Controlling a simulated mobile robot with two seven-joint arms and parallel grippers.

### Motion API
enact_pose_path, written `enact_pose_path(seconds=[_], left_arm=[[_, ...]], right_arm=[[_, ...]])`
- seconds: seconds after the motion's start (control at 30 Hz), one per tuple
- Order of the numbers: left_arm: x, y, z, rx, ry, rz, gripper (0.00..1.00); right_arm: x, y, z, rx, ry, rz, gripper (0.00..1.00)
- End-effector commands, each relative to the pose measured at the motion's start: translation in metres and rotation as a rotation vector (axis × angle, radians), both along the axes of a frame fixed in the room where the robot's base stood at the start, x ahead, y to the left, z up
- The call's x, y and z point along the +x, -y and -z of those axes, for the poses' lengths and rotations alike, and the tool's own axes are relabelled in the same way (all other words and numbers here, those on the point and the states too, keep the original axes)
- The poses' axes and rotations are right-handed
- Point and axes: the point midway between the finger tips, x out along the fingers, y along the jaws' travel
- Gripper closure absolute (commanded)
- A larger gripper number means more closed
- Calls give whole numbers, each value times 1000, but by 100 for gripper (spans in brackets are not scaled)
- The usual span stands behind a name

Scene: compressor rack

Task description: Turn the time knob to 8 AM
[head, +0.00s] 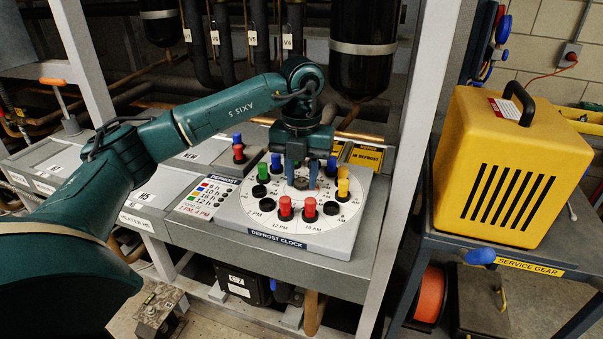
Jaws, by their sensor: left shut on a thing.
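The defrost clock (255,222) is a round white dial on a grey sloped panel, ringed by coloured pegs and black holes. My left gripper (301,176) reaches down over the dial's middle, its blue fingers shut on the time knob. The knob is mostly hidden behind the fingers, so where it points cannot be read. Labels near the lower rim read 2 PM, 12 PM and 10 AM; the 8 AM mark lies further up the right side, too small to read surely. My right gripper is not in view.
A defrost legend (208,194) is left of the dial. A yellow service-gear case (500,170) stands on a cart to the right, beyond a grey rack post (408,150).

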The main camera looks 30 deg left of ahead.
Motion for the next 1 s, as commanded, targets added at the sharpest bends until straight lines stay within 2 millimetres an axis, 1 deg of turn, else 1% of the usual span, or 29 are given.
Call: enact_pose_path(seconds=[0.6, 0.8, 1.0], left_arm=[[0, 1, -1, -1, 2, 566, 92], [0, 1, -1, 0, 3, 701, 92], [0, 1, -1, 0, 3, 789, 92]], right_arm=[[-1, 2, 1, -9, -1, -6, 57], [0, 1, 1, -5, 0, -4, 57], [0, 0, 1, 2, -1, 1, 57]])
